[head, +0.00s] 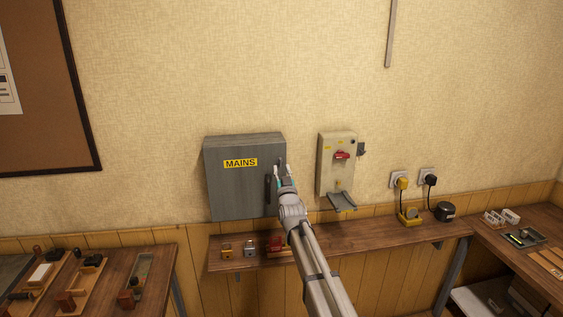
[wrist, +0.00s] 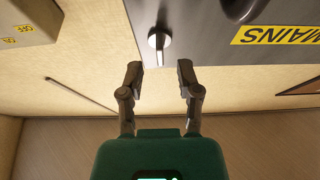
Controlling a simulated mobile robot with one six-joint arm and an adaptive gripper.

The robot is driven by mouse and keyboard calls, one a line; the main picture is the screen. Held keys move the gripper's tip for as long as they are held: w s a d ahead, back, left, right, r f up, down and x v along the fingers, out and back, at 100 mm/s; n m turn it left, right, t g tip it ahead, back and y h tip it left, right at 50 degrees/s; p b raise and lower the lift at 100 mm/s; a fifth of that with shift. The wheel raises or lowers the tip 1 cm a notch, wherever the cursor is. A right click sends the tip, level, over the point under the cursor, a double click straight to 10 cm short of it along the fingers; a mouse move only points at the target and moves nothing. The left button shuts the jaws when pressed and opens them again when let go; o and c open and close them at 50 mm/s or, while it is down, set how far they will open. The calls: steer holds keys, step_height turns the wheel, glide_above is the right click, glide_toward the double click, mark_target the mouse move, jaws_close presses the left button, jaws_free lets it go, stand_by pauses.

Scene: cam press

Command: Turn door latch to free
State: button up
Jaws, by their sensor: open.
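The grey MAINS cabinet (head: 229,190) hangs on the wall with its door closed. The door latch (wrist: 158,42), a small pale lever on a round base, shows in the wrist view near the door's edge. My gripper (wrist: 160,72) is open and empty, its two fingers spread either side of the latch's line, with the latch just beyond the fingertips. In the head view my gripper (head: 282,172) is in front of the door's right edge and largely hides the latch. A dark door handle (head: 268,188) is just left of it; it also shows in the wrist view (wrist: 240,8).
A beige switch box (head: 329,172) with a red switch (head: 342,155) is to the right.

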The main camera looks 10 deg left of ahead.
mark_target(280, 162)
steer(key=shift+p+x, duration=0.35)
steer(key=shift+x, duration=1.05)
jaws_close()
